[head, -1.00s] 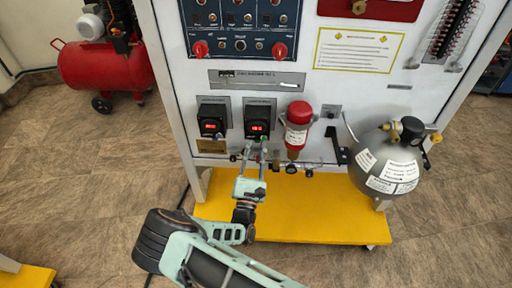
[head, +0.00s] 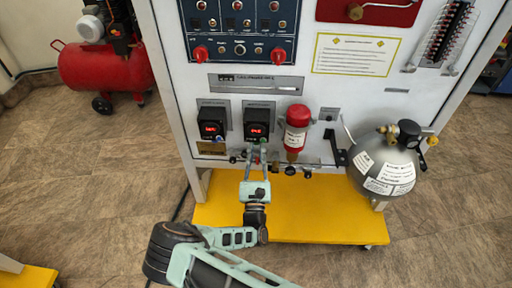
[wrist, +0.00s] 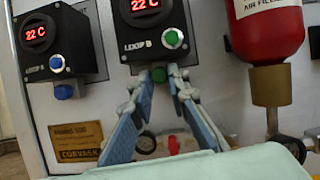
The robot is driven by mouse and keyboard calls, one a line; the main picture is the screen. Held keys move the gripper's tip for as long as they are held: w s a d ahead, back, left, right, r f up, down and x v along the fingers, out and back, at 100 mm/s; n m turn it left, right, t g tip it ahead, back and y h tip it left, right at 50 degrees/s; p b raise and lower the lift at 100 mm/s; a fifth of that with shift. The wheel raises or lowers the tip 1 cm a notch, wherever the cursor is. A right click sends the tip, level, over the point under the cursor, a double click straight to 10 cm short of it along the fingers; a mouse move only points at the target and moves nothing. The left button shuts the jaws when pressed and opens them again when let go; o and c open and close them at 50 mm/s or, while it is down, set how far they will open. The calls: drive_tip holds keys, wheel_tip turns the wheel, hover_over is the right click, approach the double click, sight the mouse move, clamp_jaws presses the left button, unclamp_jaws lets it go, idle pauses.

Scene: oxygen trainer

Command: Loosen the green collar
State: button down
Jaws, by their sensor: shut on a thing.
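The green collar (wrist: 159,75) is a small green piece just below the black Loop B box (wrist: 150,30) in the wrist view. My gripper (wrist: 160,73) has its two fingertips on either side of it, shut on it. The fingers cover part of the collar. A separate green knob (wrist: 173,39) sits on the front of the Loop B box, just above the fingertips. In the head view my gripper (head: 257,148) reaches up to the panel under the right-hand display box (head: 257,121); the collar is too small to make out there.
The Loop A box (wrist: 53,45) with its blue knob stands to the left. A red cylinder (head: 297,128) hangs close on the right, with small valves (head: 291,169) along the panel's lower edge. A grey tank (head: 386,165) stands farther right. The yellow base (head: 310,215) lies below.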

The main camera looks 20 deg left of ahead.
drive_tip(key=shift+d+n+y+p, duration=0.1)
drive_tip(key=shift+n+y+p, duration=0.45)
drive_tip(key=shift+n, duration=0.95)
drive_tip(key=shift+g+y, duration=0.35)
drive_tip(key=shift+g, duration=0.05)
drive_tip(key=c, duration=2.1)
unclamp_jaws()
